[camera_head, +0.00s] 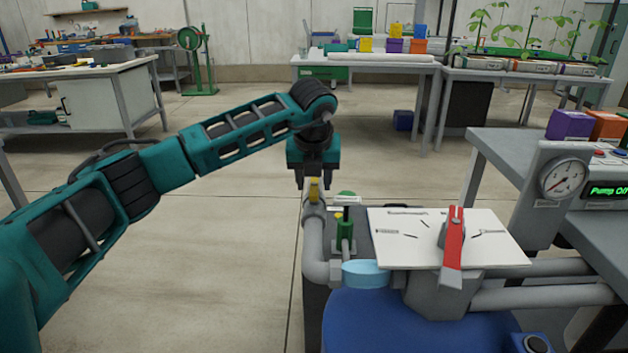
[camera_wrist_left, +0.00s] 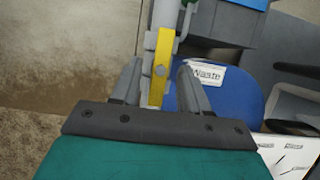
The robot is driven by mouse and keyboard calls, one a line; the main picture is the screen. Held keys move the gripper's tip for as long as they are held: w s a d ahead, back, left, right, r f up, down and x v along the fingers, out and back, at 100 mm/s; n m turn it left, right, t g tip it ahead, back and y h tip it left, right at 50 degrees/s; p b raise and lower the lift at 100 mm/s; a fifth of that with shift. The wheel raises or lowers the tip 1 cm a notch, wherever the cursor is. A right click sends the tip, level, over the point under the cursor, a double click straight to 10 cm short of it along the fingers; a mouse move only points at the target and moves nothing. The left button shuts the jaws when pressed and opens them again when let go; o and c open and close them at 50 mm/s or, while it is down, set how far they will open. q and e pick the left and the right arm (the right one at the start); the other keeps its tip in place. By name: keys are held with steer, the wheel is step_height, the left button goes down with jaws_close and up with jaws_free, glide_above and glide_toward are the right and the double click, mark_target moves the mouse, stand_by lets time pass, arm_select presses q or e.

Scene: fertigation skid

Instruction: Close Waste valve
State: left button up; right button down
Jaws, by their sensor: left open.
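The Waste valve has a yellow lever (camera_head: 314,191) on the grey vertical pipe at the left of the skid. In the left wrist view the yellow lever (camera_wrist_left: 160,65) runs roughly in line with the grey pipe. A white "Waste" label (camera_wrist_left: 207,76) is just right of it. My left gripper (camera_head: 313,184) is above the valve, pointing down. In the left wrist view its fingers (camera_wrist_left: 159,80) are apart, one on each side of the lever, with gaps visible. Whether either finger touches the lever cannot be told. My right gripper is not in view.
A green-handled valve (camera_head: 345,230) stands close right of the pipe. A red lever (camera_head: 453,245) rises before a white diagram board (camera_head: 400,230). A blue drum (camera_head: 400,325) is in front. A pressure gauge (camera_head: 564,178) and a "Pump Off" display (camera_head: 608,190) are at right. Floor at left is clear.

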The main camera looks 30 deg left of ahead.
arm_select(q)
steer(key=shift+c, duration=0.4)
steer(key=c, duration=0.5)
jaws_close()
